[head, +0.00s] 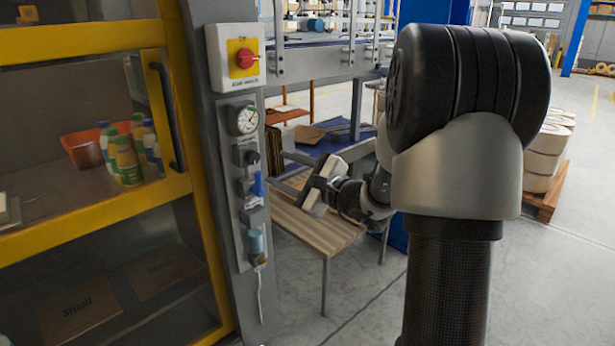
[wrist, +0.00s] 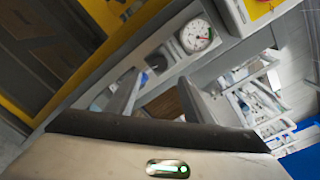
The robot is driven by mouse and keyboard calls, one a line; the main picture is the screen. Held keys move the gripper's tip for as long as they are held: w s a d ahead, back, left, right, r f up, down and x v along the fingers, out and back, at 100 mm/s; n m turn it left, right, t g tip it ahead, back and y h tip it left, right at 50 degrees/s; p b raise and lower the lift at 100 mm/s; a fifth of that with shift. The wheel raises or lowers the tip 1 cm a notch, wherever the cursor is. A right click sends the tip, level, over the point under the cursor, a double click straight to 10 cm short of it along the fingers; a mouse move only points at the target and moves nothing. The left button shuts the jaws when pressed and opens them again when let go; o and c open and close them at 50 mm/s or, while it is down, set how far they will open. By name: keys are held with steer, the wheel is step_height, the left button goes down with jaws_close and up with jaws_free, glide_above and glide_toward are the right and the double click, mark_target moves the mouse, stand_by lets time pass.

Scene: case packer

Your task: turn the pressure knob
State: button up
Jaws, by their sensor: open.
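The pressure knob (head: 247,158) is a small dark knob on the grey panel, just below the round white gauge (head: 243,119). In the wrist view the dark knob (wrist: 157,62) shows ahead, just beyond and between the fingertips, and the gauge (wrist: 196,36) is up and to the right. My gripper (head: 277,170) is to the right of the panel, with its fingers pointing left towards the knob. In the wrist view my gripper (wrist: 158,80) is open, with nothing between its fingers. It appears apart from the knob, though the exact gap is hard to tell.
A red switch on a yellow plate (head: 243,57) is above the gauge. A blue valve handle (head: 257,185) and a bluish bowl (head: 255,242) are below the knob. A yellow-framed cabinet with a door handle (head: 167,115) stands left. A wooden table (head: 315,232) lies beneath my gripper.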

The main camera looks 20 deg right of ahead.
steer(key=v, duration=0.8)
steer(key=shift+s+p, duration=0.35)
steer(key=shift+p, duration=0.1)
